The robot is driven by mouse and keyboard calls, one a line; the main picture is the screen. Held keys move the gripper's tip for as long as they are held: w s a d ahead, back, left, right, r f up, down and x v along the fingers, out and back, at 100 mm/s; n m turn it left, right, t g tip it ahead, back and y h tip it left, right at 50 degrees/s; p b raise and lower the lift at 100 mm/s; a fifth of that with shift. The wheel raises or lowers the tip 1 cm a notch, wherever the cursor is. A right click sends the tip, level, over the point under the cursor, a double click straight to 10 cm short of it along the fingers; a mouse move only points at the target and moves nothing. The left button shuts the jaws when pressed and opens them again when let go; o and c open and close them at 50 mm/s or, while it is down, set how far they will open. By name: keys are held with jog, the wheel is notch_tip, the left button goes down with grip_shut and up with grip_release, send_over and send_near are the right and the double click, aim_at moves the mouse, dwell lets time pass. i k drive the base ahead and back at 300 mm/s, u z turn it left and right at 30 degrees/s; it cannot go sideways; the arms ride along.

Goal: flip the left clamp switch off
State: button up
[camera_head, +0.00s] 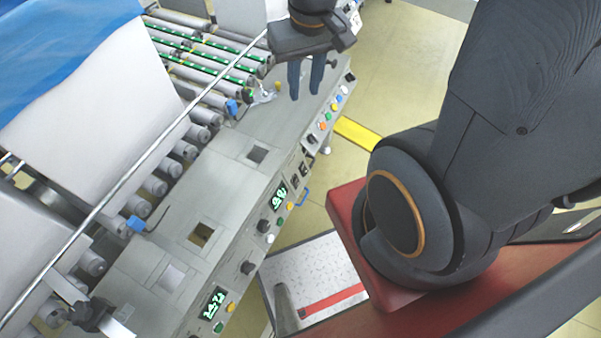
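The control panel (232,270) runs along the front edge of the grey machine. It carries displays, black knobs, coloured buttons and a pair of small black switches (299,165). I cannot tell which control is the left clamp switch, and labels and switch positions are too small to read. A metal clamp-like part (95,315) sits on the rail at the lower left. A smaller silver part with a yellow top (264,97) is near my gripper. My gripper (305,95) is at the top, above the machine's far end, with its two dark blue fingers apart, pointing down and empty.
A long metal rod (140,160) crosses over the rollers (205,60). White sheets (110,95) and a blue sheet (60,35) cover the left side. The machine's flat top has square openings (201,235). Yellow-beige floor (405,60) lies open to the right.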

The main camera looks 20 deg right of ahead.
aim_at(295, 182)
jog(key=u, duration=1.25)
jog(key=k, duration=1.8)
jog(key=z, duration=0.5)
